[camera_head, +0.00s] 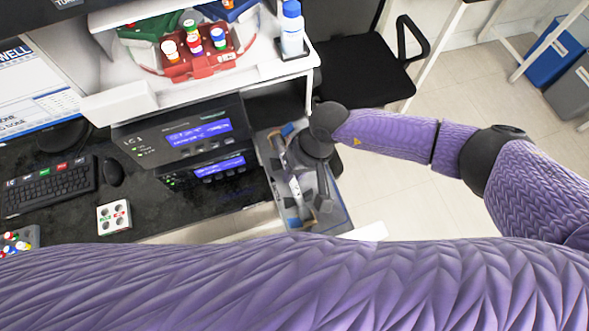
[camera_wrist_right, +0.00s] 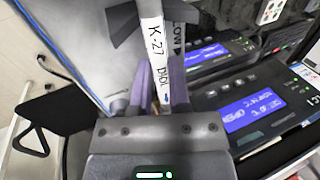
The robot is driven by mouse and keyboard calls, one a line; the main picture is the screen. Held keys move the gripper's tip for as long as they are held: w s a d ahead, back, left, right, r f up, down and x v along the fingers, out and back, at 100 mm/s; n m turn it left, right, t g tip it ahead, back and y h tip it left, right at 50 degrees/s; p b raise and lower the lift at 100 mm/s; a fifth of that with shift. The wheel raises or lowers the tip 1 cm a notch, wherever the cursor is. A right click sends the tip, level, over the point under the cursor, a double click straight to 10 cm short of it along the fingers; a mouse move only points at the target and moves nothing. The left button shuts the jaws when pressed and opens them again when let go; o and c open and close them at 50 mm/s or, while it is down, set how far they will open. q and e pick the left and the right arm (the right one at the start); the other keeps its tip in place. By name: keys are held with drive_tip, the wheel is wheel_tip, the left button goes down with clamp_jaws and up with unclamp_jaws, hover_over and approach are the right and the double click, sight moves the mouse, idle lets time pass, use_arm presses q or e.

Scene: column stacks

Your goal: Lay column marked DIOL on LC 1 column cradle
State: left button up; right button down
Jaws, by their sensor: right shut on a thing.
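The column marked DIOL (camera_wrist_right: 156,50) has a white label reading K-27 DIOL in the right wrist view. It stands between the purple fingers of my right gripper (camera_wrist_right: 161,88), which is shut on it. In the head view the right gripper (camera_head: 308,185) is over a grey-blue tray beside the LC 1 unit (camera_head: 185,134), and a pale piece with a white label (camera_head: 295,187) shows by its fingers. Dark grey parts near the fingers may belong to a cradle, but I cannot tell. My left gripper is out of view.
The grey-blue tray (camera_head: 338,214) lies right of the stacked units. A second lit unit (camera_head: 215,169) sits below LC 1. A red vial rack (camera_head: 205,64) and a white-blue bottle (camera_head: 292,30) stand on the white shelf above. My purple arm crosses the foreground.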

drive_tip(key=shift+f+b, duration=0.3)
drive_tip(key=c, duration=0.5)
unclamp_jaws()
